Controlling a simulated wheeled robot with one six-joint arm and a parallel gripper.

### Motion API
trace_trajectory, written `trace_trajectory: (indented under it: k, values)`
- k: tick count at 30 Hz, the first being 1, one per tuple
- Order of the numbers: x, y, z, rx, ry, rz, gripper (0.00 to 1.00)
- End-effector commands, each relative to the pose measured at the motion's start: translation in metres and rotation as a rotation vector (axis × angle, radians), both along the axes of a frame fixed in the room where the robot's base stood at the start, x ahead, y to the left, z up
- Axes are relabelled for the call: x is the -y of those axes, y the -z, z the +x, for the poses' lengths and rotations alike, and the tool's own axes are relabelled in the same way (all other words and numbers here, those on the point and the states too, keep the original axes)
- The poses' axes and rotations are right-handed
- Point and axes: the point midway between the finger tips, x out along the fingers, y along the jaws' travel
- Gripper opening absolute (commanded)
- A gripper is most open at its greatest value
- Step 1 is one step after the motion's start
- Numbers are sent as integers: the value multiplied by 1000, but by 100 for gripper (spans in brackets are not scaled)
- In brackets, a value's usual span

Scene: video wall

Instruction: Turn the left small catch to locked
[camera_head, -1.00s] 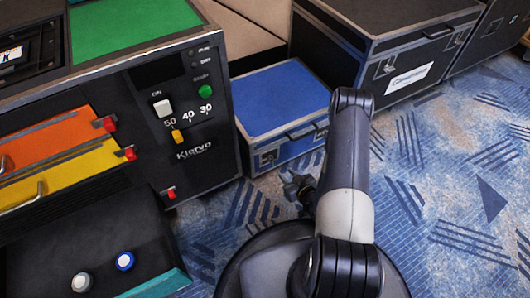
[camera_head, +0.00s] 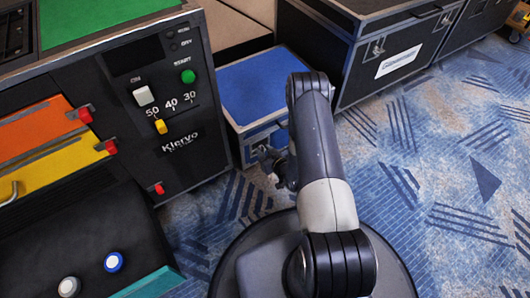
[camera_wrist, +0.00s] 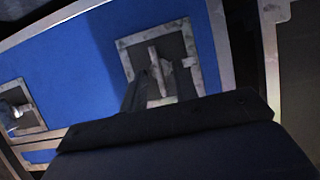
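The blue case (camera_head: 257,85) with metal edging stands on the floor beside the black machine. My gripper (camera_head: 268,160) is dark and low in front of the case's near face, overlapping its left part. In the wrist view, the blue face (camera_wrist: 75,65) carries a square metal plate with a raised lever-like catch (camera_wrist: 157,52). A dark finger of my gripper (camera_wrist: 142,88) reaches up in front of this plate; contact cannot be told. A second fitting (camera_wrist: 20,105) on a similar plate sits at the left edge. The gripper's opening is not clear.
The black machine (camera_head: 190,145) stands close on the left, with orange and yellow panels, red tabs and knobs. A large black case (camera_head: 385,35) is behind on the right. Patterned carpet (camera_head: 430,150) on the right is free.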

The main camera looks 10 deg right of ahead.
Motion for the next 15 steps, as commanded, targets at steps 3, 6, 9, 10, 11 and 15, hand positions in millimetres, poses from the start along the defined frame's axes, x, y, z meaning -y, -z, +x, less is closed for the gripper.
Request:
trace_trajectory:
  k: [3, 6, 9, 10, 11, 15]
  values:
    - [0, 0, 0, 0, 0, 0, 28]
    - [0, 0, 0, 0, 0, 0, 21]
    - [0, 0, 0, 0, 0, 0, 13]
    - [0, 0, 0, 0, 0, 0, 10]
    - [0, 0, 0, 0, 0, 0, 8]
    - [0, 0, 0, 0, 0, 0, 0]
